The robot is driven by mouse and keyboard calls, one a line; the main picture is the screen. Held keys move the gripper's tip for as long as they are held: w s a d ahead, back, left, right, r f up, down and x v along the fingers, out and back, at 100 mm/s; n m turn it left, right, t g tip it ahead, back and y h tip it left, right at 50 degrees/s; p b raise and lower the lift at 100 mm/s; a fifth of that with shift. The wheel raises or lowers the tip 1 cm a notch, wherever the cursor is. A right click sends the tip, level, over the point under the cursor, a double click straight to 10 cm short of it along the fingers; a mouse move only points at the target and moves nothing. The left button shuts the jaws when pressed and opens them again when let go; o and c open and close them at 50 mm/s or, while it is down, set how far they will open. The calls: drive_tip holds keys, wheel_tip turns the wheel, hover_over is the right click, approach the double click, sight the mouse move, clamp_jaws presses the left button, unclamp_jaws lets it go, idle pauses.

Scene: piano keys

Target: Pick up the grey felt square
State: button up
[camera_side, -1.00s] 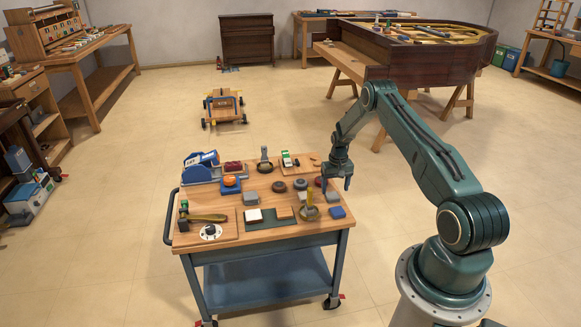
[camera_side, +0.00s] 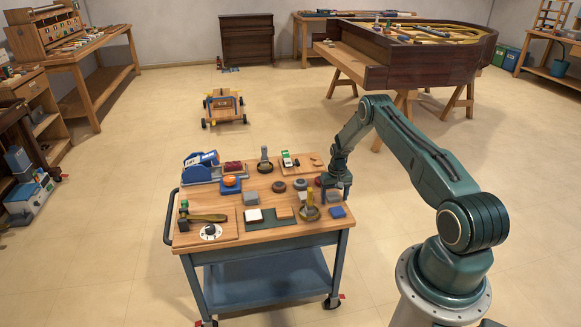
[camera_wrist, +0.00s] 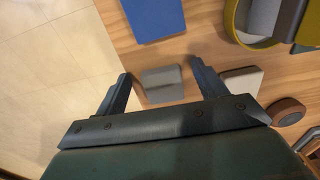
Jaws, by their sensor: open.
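In the wrist view a small grey square (camera_wrist: 162,86) lies on the wooden top between my two fingers, nearer the left one. It also shows in the side view (camera_side: 333,197), low at the right edge of the cart top, partly covered by my gripper (camera_side: 337,190). My gripper is open, with its fingers on either side of the square in the wrist view (camera_wrist: 160,72). A gap shows between the square and each finger. I cannot tell how high the fingertips are above the wood.
A blue square (camera_wrist: 155,18) lies just beyond the grey one. A yellow-rimmed round dish (camera_wrist: 238,30) is at the upper right. A pale square (camera_wrist: 245,82) is partly behind my right finger, with a dark round piece (camera_wrist: 289,111) beside it. The cart's edge is close on the left.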

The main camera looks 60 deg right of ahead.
sight(334, 199)
drive_tip(key=c, duration=1.1)
drive_tip(key=shift+o, duration=0.2)
drive_tip(key=shift+r, duration=0.15)
wheel_tip(334, 199, up, 20)
idle(0.5)
